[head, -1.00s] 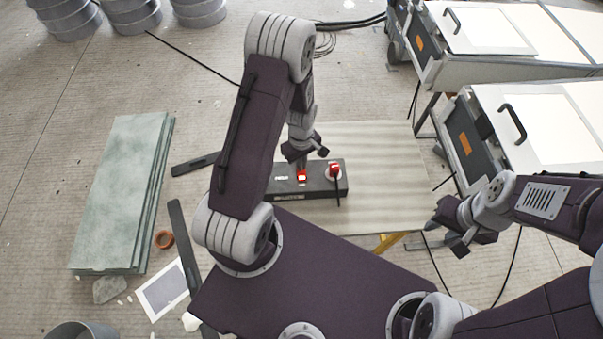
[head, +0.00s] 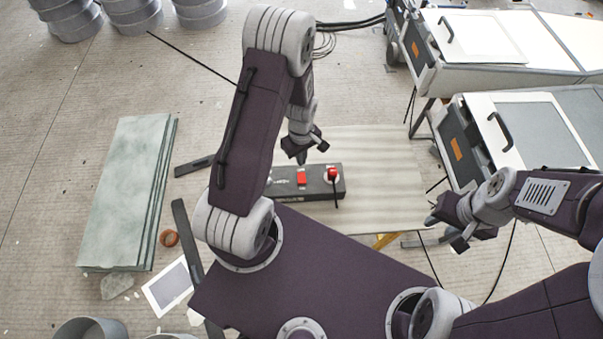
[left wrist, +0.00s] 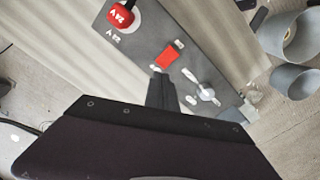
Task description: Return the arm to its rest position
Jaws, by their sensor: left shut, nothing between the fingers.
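My left gripper (head: 301,160) is shut and empty. It hangs just above the far side of a dark control box (head: 318,192), apart from its red rocker switch (head: 302,177). In the left wrist view its dark fingers (left wrist: 160,78) point at the box, close to the red rocker (left wrist: 167,57). The box also carries a red knob (head: 333,173) and a pale dial (left wrist: 206,94). The left arm reaches out over the box. My right gripper (head: 449,232) is off to the right, beside the board; its finger opening is unclear.
The box stands on a pale board (head: 385,190). Mould units (head: 515,140) with handled lids stand at the right. Grey drums (head: 133,14) stand at the back left.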

